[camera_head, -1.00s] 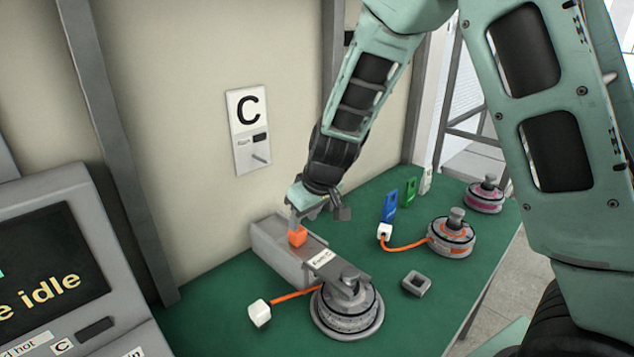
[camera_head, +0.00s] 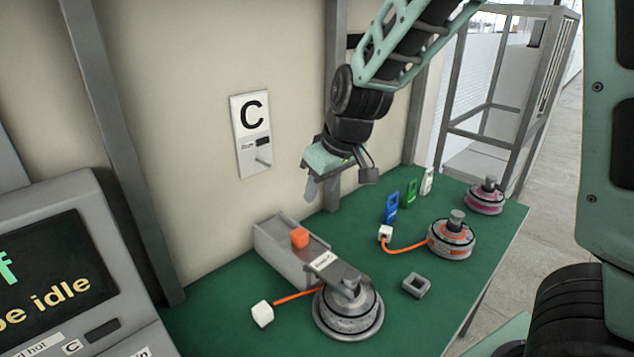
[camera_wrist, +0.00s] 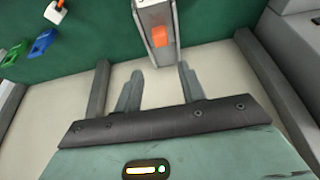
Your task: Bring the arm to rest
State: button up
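My gripper (camera_head: 322,190) hangs above the back of the green table, near the wall. In the wrist view, my gripper (camera_wrist: 160,82) has its two fingers apart with nothing between them. An orange block (camera_head: 299,237) sits on the grey box-shaped fixture (camera_head: 281,254), below my gripper and apart from it. The orange block also shows in the wrist view (camera_wrist: 159,36), beyond the fingertips. My arm reaches down from the upper right.
A grey hub motor (camera_head: 348,308) with an orange cable and white connector (camera_head: 262,314) stands in front of the fixture. An orange-marked motor (camera_head: 452,238), a pink-marked motor (camera_head: 485,196), a grey square ring (camera_head: 416,285) and coloured tags (camera_head: 410,192) are to the right. A screen (camera_head: 45,280) stands left.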

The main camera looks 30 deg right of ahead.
jog(key=s+a+n+g, duration=0.1)
jog(key=s+a, duration=0.3)
jog(key=s, duration=0.4)
jog(key=s+a+f+n+g, duration=0.1)
jog(key=s+a, duration=0.2)
jog(key=s, duration=0.6)
jog(key=s+a+n+g, duration=0.2)
jog(key=s+a, duration=0.2)
jog(key=s, duration=0.5)
jog(key=shift+a+f+h, duration=0.35)
jog(key=shift+f+h, duration=0.05)
